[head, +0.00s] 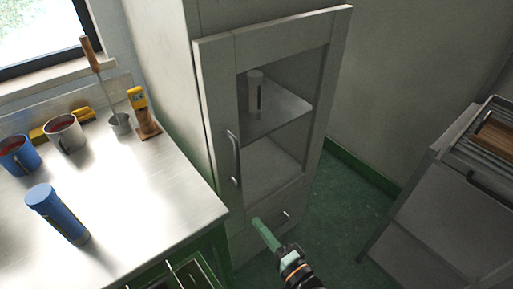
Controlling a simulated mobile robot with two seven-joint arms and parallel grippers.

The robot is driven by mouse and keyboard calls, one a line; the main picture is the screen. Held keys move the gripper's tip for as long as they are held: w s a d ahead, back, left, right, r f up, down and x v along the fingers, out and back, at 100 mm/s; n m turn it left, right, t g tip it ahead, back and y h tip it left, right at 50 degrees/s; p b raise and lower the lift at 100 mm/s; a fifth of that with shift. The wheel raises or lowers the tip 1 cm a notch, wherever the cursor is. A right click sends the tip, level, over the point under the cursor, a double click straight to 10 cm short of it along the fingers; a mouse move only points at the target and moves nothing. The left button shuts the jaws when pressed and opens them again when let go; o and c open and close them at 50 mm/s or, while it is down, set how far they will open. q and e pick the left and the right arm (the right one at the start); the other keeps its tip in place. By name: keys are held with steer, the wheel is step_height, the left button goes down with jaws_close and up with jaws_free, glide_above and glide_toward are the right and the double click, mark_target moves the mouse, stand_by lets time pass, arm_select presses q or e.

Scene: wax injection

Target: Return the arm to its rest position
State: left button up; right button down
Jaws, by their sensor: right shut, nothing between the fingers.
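My right gripper (266,234) shows at the lower middle of the head view, with green fingers pointing up and left. Its fingers are shut with nothing between them. It is in front of the lower part of a pale cabinet (215,120) and hides part of that. The cabinet has a glazed door with a vertical handle (234,155), and a small white cylinder (256,93) stands on a shelf behind the glass. My left gripper is not in the head view.
A grey rack (440,200) stands at right. Green floor (340,220) lies between.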

steer(key=s+d+f+n+g+h+p, duration=0.2)
steer(key=s+d+f+n+h+p, duration=0.1)
steer(key=s+d+n, duration=0.3)
steer(key=s+d+f+n+g+h+p, duration=0.3)
steer(key=s+d+n+h, duration=0.1)
steer(key=s+d+n, duration=0.3)
steer(key=shift+s+d+g, duration=0.3)
steer(key=shift+s+d, duration=0.5)
steer(key=shift+d, duration=0.15)
steer(key=shift+f, duration=0.1)
